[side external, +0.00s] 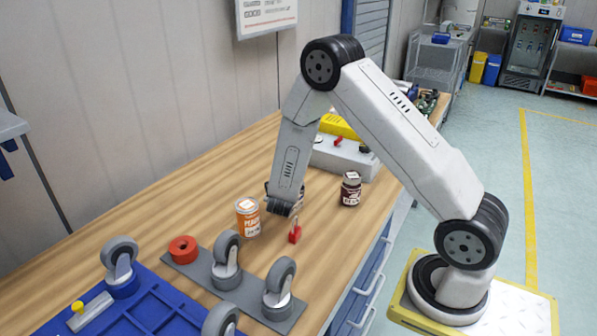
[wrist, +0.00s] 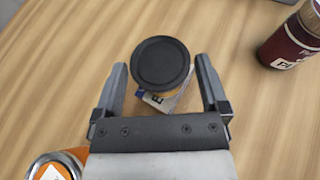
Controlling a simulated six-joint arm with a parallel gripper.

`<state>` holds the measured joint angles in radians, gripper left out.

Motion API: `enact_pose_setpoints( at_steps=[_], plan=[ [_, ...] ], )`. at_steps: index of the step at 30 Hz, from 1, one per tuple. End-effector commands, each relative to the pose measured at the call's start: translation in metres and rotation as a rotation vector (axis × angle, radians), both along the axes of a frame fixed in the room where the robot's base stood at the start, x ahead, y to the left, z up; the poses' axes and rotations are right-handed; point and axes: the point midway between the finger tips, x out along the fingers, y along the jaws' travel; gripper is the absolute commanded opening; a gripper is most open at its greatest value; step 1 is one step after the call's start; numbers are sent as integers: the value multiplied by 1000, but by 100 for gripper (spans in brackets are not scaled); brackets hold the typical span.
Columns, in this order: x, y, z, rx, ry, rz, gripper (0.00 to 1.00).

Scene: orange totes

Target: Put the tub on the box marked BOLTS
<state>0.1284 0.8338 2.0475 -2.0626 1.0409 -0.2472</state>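My gripper (wrist: 161,68) is open in the wrist view, with one finger on each side of a round container with a black lid (wrist: 161,63). Gaps show between the lid and both fingers. Below the lid are a bit of yellow-orange body and a white label with a dark letter; I cannot tell whether this is the tub. In the side view my gripper (side external: 284,207) is low over the wooden bench and mostly hides this container. I can make out no box marked BOLTS in either view.
An orange can (side external: 248,217) stands close left of my gripper, and a dark red jar (side external: 350,189) stands to the right. A small red object (side external: 295,235) is in front. Casters stand on a grey plate (side external: 203,268) beside a blue tray (side external: 160,312). A grey case (side external: 345,157) lies behind.

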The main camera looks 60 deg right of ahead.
Motion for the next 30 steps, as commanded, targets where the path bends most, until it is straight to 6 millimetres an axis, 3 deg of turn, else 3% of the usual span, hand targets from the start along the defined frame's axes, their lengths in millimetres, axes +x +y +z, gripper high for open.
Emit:
enact_pose_setpoints(
  at_steps=[13,20,30],
  plan=[
    [0,0,4,1,0,0,100],
    [-9,20,12,1,1,4,100],
    [-32,66,34,0,0,4,100]
  ],
)
